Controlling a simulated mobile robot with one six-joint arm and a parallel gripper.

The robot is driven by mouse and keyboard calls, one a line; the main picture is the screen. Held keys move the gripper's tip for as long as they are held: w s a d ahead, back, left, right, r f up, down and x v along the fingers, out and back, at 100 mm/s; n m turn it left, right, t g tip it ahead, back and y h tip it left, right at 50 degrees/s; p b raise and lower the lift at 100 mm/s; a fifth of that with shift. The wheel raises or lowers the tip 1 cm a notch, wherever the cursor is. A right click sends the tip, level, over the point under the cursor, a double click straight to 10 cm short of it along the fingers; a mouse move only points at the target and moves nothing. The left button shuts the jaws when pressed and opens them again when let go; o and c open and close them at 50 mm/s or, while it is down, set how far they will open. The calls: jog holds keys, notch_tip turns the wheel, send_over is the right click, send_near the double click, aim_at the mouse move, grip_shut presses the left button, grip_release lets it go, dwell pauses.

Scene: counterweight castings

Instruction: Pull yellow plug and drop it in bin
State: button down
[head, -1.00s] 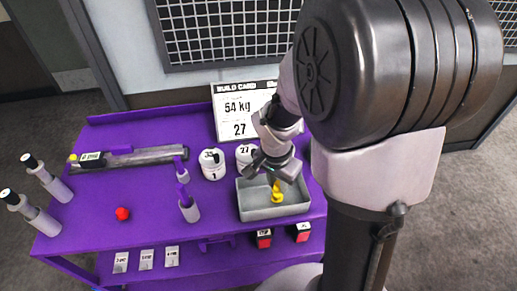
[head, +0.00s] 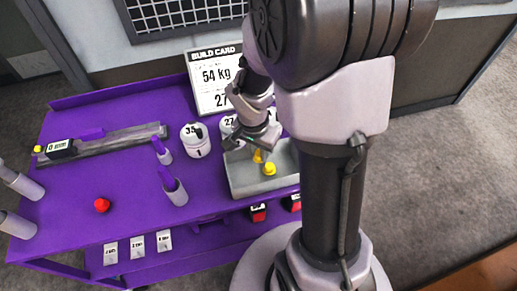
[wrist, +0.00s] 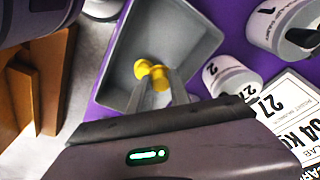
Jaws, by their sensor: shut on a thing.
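The grey bin (head: 285,186) is an open tray at the table's right end. My gripper (head: 258,150) reaches down over it from the back. In the wrist view, my gripper (wrist: 158,85) is shut on a yellow plug (wrist: 160,79), with a finger on each side. This plug also shows in the head view (head: 258,157). A second yellow knob-shaped piece (head: 269,169) appears in the bin, close beside the held plug; it shows in the wrist view (wrist: 143,68). Whether the two touch I cannot tell.
White weights (head: 195,141) stand left of the bin, and a build card (head: 213,75) stands behind it. A grey rail (head: 110,141) with a yellow end (head: 38,149) lies at the left. A red knob (head: 102,205) and purple-topped pegs (head: 175,192) stand on the purple table.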

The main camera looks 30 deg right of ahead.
jog(key=c, duration=1.1)
grip_release()
jog(key=r+p, duration=0.2)
jog(key=r, duration=0.3)
jog(key=a+r+p, duration=0.1)
jog(key=r+p, duration=0.1)
jog(key=r, duration=0.4)
jog(key=s+a+r+p, duration=0.1)
jog(key=r+p, duration=0.1)
jog(key=r, duration=0.4)
jog(key=shift+s+a+r, duration=0.1)
jog(key=shift+a+r, duration=0.05)
jog(key=shift+r, duration=0.05)
jog(key=s+a+n+t+y+b, duration=0.1)
jog(key=s+a+n+b, duration=0.1)
jog(key=s+a+b, duration=0.1)
jog(key=s+a+n+t+y+b, duration=0.1)
jog(key=s+a+n+t+b, duration=0.1)
jog(key=a, duration=0.3)
jog(key=s+a+f+n+t+y+b, duration=0.1)
jog(key=s+a+n+t+b, duration=0.1)
jog(key=s+a+n+b, duration=0.1)
jog(key=shift+s+a+f+n+y+b, duration=0.1)
jog(key=shift+s+a+n+y+b, duration=0.15)
jog(key=shift+s+b, duration=0.25)
jog(key=shift+s+a+n+y+b, duration=0.15)
jog(key=shift+s+a+b, duration=0.15)
jog(key=shift+s+b, duration=0.15)
